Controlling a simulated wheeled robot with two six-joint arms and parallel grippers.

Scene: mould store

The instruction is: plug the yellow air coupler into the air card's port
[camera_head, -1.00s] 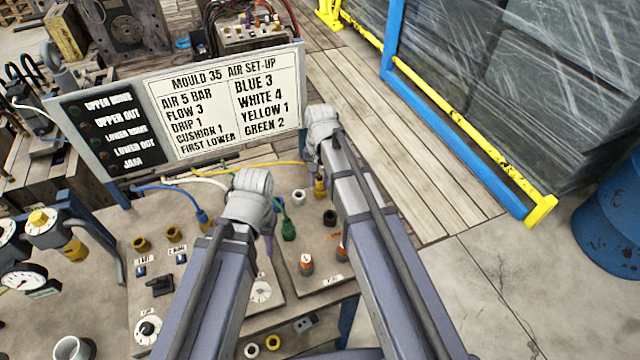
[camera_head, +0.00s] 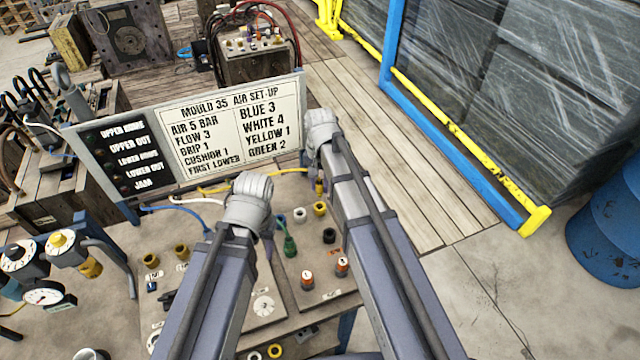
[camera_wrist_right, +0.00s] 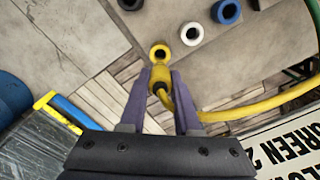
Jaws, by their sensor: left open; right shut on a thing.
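My right gripper (camera_head: 319,176) is shut on the yellow coupler (camera_wrist_right: 160,78), whose yellow hose trails to the right in the wrist view. A yellow-ringed port (camera_wrist_right: 160,52) lies just beyond the coupler's tip; I cannot tell whether they touch. This port also shows in the head view (camera_head: 320,209), below the coupler. The air card (camera_head: 240,125) stands behind the bench and reads "YELLOW 1", "BLUE 3", "WHITE 4" and "GREEN 2". My left gripper (camera_head: 267,248) is open, its fingers partly hidden by its wrist, left of the green coupler (camera_head: 289,245).
A white port (camera_wrist_right: 191,33) and a blue port (camera_wrist_right: 225,11) line up beside the yellow one. Gauges (camera_head: 43,293) stand at the left. Wooden floor right of the bench is clear.

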